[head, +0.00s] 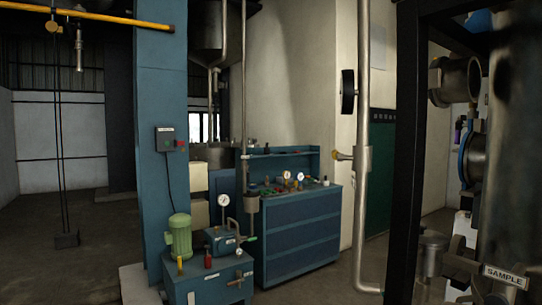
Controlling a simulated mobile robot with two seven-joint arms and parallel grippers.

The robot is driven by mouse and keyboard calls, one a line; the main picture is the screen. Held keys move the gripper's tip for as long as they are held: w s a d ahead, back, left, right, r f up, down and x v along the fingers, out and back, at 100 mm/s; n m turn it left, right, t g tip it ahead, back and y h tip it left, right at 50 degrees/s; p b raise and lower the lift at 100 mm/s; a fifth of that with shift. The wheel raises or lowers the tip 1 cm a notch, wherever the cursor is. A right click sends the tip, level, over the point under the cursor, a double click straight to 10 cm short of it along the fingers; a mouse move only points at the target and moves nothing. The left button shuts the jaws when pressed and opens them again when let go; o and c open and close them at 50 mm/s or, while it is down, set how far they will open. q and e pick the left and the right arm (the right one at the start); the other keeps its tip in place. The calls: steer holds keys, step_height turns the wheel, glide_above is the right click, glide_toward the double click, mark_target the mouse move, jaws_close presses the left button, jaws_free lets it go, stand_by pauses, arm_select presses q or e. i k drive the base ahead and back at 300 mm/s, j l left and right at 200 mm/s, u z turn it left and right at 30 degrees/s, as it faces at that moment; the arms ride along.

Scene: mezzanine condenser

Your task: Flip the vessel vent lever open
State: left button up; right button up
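No part that I can surely name as the vessel vent lever shows in the head view. A grey steel vessel-like body (508,170) stands close at the right edge, partly cut off. A tag reading SAMPLE (505,277) hangs at its lower part, beside dark fittings that are hard to make out. A small green-tipped handle (247,239) shows by the pump unit. Neither of my grippers can be made out in this view.
A blue column (160,90) carries a switch box (166,138). A green motor (179,236) and a gauge (223,200) stand on a blue skid (212,275). A blue drawer bench (305,225) is behind. A black post (405,150) stands near right. Floor at left is open.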

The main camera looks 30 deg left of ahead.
mark_target(336, 155)
steer(key=u, duration=0.5)
steer(key=i+j+u, duration=0.4)
steer(key=i+j, duration=0.15)
steer(key=j, duration=0.15)
steer(key=i+j+u, duration=0.4)
steer(key=i+j, duration=0.2)
